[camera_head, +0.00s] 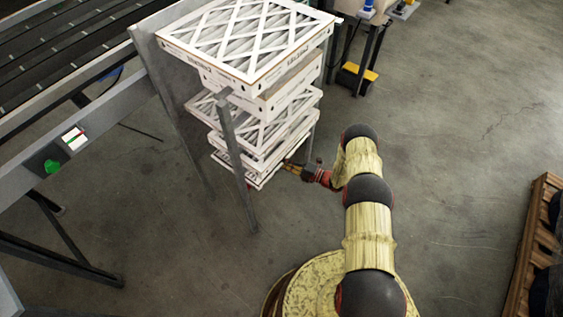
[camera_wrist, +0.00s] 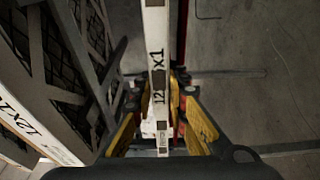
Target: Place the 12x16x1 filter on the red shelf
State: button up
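The boxed filters are stacked in a grey-posted rack in the head view. The lowest box (camera_head: 248,178) has a white edge and sits near my gripper (camera_head: 290,167), at the rack's lower right. The fingers lie on both sides of this edge. I cannot tell whether both touch it. A thin red strip, perhaps the red shelf (camera_wrist: 182,18), shows just right of the edge.
Another filter box (camera_wrist: 40,130), printed "12x1", stands close on the left in the wrist view. A grey post (camera_head: 235,150) stands in front of the stack. A conveyor (camera_head: 60,55) is at left, a wooden pallet (camera_head: 530,240) at right. Floor between is clear.

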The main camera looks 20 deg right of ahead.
jog(key=o, duration=0.5)
jog(key=shift+c, duration=0.2)
jog(key=p+v, duration=0.2)
jog(key=v, duration=1)
jog(key=shift+p, duration=0.4)
